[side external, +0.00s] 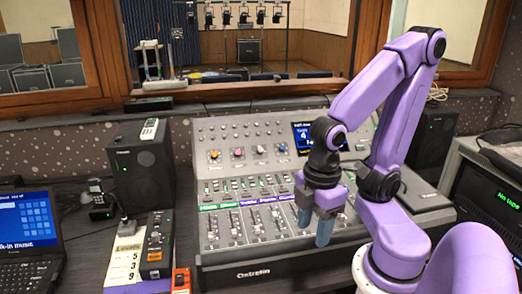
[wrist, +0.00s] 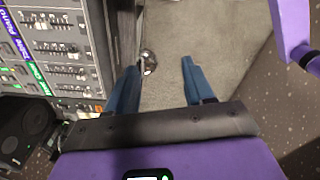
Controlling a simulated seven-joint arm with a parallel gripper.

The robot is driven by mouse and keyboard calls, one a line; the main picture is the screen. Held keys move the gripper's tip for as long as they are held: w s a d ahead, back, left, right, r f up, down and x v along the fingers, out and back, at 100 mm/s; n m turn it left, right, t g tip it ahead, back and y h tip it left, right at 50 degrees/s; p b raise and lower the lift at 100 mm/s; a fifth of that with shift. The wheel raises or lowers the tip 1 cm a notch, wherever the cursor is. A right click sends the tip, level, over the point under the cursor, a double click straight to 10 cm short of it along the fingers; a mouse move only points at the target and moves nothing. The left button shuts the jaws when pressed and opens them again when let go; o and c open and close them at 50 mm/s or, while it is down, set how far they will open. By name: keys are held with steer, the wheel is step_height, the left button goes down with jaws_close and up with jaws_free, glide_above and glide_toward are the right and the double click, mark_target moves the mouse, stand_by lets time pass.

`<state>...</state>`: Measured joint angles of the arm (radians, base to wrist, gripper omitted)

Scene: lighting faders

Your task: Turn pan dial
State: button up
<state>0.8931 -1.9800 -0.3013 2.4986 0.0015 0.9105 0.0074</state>
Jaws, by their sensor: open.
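I cannot read which is the pan dial. My gripper (side external: 315,218) is open and points down over the right part of the fader area, well to the right of and nearer than those dials. In the wrist view its blue fingers (wrist: 160,68) are apart with nothing held. A small dark knob-like thing (wrist: 149,62) shows near the left fingertip; whether they touch is unclear.
A black speaker (side external: 142,165) stands left of the console. A laptop (side external: 30,225), a handset (side external: 101,200) and a small control box (side external: 157,245) are on the left. The console's screen (side external: 306,136) is behind my gripper. A monitor (side external: 495,200) stands at right.

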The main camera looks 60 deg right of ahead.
steer(key=w+r+m+t, duration=0.1)
steer(key=w+m+t, duration=0.1)
steer(key=w+m, duration=1)
step_height(320, 180, up, 3)
steer(key=m+t+h, duration=0.3)
steer(key=m+h, duration=0.1)
steer(key=m, duration=1.4)
glide_above(261, 149)
steer(key=s+a, duration=0.6)
steer(key=s, duration=0.2)
steer(key=x, duration=1.7)
steer(key=shift+w+d+r, duration=0.1)
jaws_close()
